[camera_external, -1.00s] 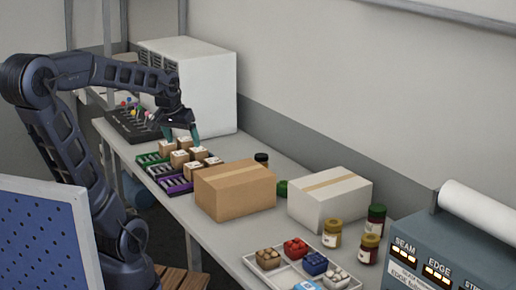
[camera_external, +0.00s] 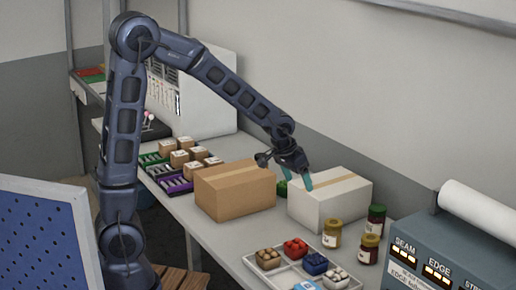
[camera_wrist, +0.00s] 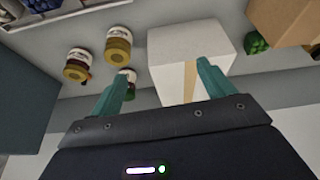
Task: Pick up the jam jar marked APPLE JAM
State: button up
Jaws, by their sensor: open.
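Two jars with yellow lids, a front-left one (camera_external: 332,234) and a right one (camera_external: 370,250), and a green-lidded jar (camera_external: 376,219) stand right of the white box. Their labels are too small to read, so I cannot tell which is APPLE JAM. The wrist view shows the yellow-lidded jars (camera_wrist: 118,46) (camera_wrist: 77,66) at upper left; another jar (camera_wrist: 131,78) is partly hidden by the left finger. My gripper (camera_external: 297,181) is open and empty, above the white box and left of the jars; its teal fingers show in the wrist view (camera_wrist: 160,75).
The white box (camera_external: 330,208) and brown box (camera_external: 235,195) stand side by side, with a green object (camera_external: 282,187) between them. A divided tray (camera_external: 290,277) with small colored items lies in front. A grey machine (camera_external: 440,245) stands right of the jars.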

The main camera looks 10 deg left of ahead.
jog(key=m, duration=0.2)
send_near(334, 222)
jog(key=f, duration=0.1)
jog(key=x, duration=0.5)
jog(key=shift+s+a+f, duration=0.1)
jog(key=shift+a, duration=0.05)
jog(key=shift+w+d+x, duration=0.1)
jog(key=shift+d+x, duration=0.05)
jog(key=shift+x, duration=1.35)
jog(key=shift+w+d+x, duration=0.1)
jog(key=shift+d+x, duration=0.05)
jog(key=shift+x, duration=1.4)
jog(key=shift+r, duration=0.2)
jog(key=shift+r, duration=0.1)
jog(key=c, duration=1.4)
